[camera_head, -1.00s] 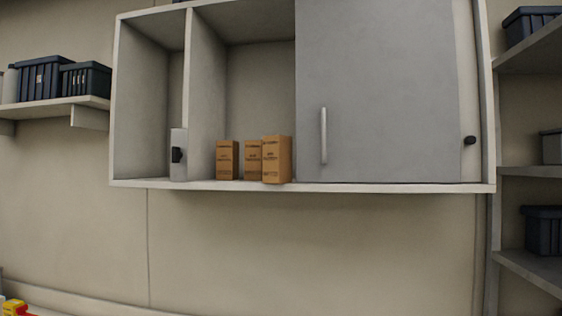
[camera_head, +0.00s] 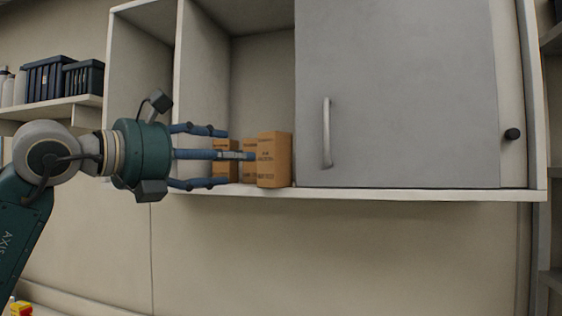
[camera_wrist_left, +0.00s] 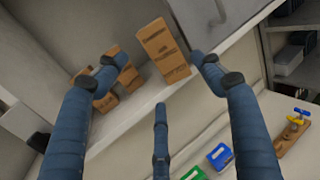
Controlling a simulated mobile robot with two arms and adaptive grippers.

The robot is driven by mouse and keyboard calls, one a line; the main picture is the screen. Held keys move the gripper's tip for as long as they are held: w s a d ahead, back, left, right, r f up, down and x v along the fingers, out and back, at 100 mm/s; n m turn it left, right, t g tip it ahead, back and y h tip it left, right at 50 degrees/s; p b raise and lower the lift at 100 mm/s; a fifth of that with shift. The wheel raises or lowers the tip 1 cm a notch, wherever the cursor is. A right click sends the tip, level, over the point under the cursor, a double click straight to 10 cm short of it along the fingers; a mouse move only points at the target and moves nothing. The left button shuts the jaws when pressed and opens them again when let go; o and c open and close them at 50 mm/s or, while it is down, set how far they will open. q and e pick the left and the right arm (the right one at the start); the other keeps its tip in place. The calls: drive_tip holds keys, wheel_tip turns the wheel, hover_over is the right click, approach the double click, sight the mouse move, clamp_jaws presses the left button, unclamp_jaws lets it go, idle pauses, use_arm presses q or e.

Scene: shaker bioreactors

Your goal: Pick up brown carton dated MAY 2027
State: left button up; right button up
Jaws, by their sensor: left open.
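Three brown cartons stand upright on the floor of the open wall cabinet. The right one (camera_head: 274,160) is nearest the shelf edge and looks biggest; it also shows in the left wrist view (camera_wrist_left: 163,52). The middle carton (camera_head: 249,146) and the left carton (camera_head: 224,145) are partly covered by my fingers; both show in part in the wrist view. The print is too small to read a date. My left gripper (camera_head: 235,157) is open and empty, its fingers pointing right in front of the cartons. In the wrist view, the right carton appears between its spread fingers (camera_wrist_left: 160,85). My right gripper is not in view.
A grey door (camera_head: 400,95) with a vertical handle (camera_head: 327,133) closes the cabinet's right side, next to the right carton. Dark bins (camera_head: 47,78) sit on a shelf at the left. The wrist view shows green (camera_wrist_left: 193,173) and blue (camera_wrist_left: 220,157) items below.

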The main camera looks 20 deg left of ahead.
sight(262, 159)
use_arm(q)
drive_tip(key=p+x, duration=0.2)
drive_tip(key=x, duration=0.3)
drive_tip(key=shift+w+r, duration=0.1)
drive_tip(key=shift+w, duration=0.1)
drive_tip(key=p+x, duration=0.3)
drive_tip(key=x, duration=0.1)
drive_tip(key=shift+w+d, duration=0.35)
drive_tip(key=shift+w, duration=0.2)
drive_tip(key=shift+c, duration=0.3)
drive_tip(key=shift+s, duration=0.1)
drive_tip(key=c, duration=1)
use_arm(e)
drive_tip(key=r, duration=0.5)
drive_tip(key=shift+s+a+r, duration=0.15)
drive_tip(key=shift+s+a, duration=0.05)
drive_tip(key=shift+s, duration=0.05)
use_arm(q)
drive_tip(key=shift+o, duration=0.2)
